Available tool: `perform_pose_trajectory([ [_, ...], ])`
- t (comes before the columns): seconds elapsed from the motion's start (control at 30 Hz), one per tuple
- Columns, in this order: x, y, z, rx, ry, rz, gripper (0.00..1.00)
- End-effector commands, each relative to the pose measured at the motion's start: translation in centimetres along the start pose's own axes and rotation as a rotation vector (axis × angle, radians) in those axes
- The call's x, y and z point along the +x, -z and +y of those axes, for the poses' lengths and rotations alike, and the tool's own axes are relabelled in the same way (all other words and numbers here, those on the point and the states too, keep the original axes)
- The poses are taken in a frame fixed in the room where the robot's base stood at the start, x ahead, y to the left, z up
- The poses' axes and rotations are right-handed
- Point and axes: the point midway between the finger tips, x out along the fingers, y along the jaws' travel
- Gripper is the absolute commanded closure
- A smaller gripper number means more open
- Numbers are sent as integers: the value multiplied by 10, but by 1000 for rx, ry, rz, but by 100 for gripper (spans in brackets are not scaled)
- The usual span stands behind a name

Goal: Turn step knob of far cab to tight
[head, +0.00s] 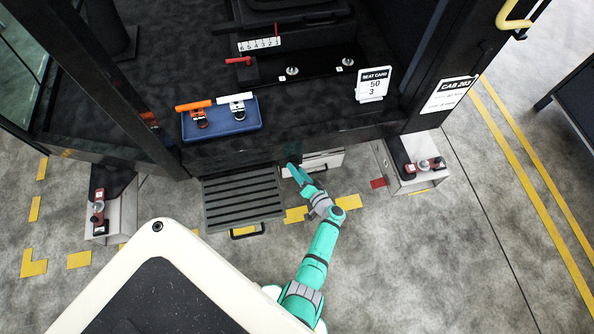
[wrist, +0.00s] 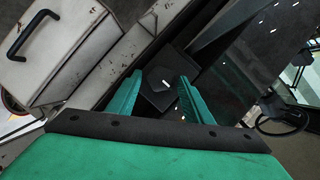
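The cab (head: 330,135), with a sign reading CAB 202 (head: 447,94), fills the upper part of the head view. Its slatted step (head: 243,197) sticks out below the sill. My gripper (head: 293,158) is at the sill's lower edge, just right of the step. In the wrist view my gripper (wrist: 158,88) has its two teal fingers apart, with nothing held between them. A dark, angular block (wrist: 160,84) with a small white mark shows beyond the fingertips. I cannot tell whether it is the step knob, nor its setting. No other step knob is clearly seen.
A white drawer (head: 322,160) with a dark handle (wrist: 30,36) is beside my gripper. White boxes with red and grey fittings stand left (head: 122,215) and right (head: 405,180). A blue tray (head: 222,125) is on the cab floor.

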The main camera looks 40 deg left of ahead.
Motion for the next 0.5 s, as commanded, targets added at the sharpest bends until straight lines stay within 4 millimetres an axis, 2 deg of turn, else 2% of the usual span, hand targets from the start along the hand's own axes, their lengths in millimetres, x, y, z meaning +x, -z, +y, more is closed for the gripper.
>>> perform_pose_trajectory([
  [0.33, -1, 0, -1, -2, 2, -1, 51],
  [0.5, -19, 0, 0, -1, 0, 2, 51],
])
